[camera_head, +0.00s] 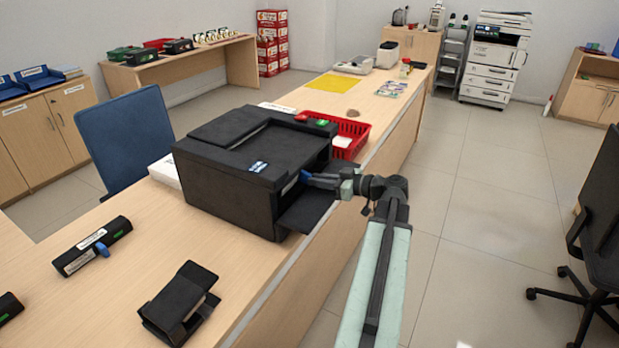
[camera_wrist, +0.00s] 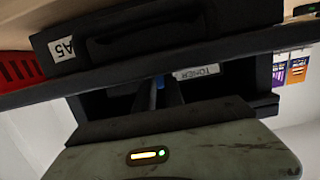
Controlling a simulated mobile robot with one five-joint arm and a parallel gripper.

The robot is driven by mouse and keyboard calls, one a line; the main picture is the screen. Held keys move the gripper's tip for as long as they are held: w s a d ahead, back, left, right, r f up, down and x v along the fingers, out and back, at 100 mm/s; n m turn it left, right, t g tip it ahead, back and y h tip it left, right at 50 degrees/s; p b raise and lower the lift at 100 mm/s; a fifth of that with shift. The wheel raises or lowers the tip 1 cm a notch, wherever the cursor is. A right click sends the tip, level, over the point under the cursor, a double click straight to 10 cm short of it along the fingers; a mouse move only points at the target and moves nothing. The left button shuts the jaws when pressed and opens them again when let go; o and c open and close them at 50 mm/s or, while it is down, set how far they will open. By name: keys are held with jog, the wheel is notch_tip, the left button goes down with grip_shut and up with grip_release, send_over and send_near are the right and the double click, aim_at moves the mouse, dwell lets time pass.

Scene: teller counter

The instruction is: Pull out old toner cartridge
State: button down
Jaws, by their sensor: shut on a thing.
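A black printer (camera_head: 245,165) stands on the counter, its front flap (camera_head: 306,210) folded down on the right side. My gripper (camera_head: 308,179) reaches into the opening above the flap. In the wrist view my gripper (camera_wrist: 160,88) is shut on a small blue tab (camera_wrist: 160,81). The tab is on the old toner cartridge (camera_wrist: 215,78), a dark body with a white TONER label inside the printer. Most of that cartridge is hidden by the printer housing. Another black cartridge (camera_head: 92,246) with a white label and blue tab lies on the counter at left.
An open black holder (camera_head: 180,303) sits on the near counter, with part of a dark item (camera_head: 8,306) at the left edge. A red basket (camera_head: 345,135) stands behind the printer.

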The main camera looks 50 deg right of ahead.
jog(key=f+v, duration=0.2)
jog(key=v, duration=0.8)
jog(key=shift+s+r+p, duration=0.25)
jog(key=shift+r+p, duration=0.1)
jog(key=shift+r, duration=0.05)
jog(key=shift+d, duration=0.1)
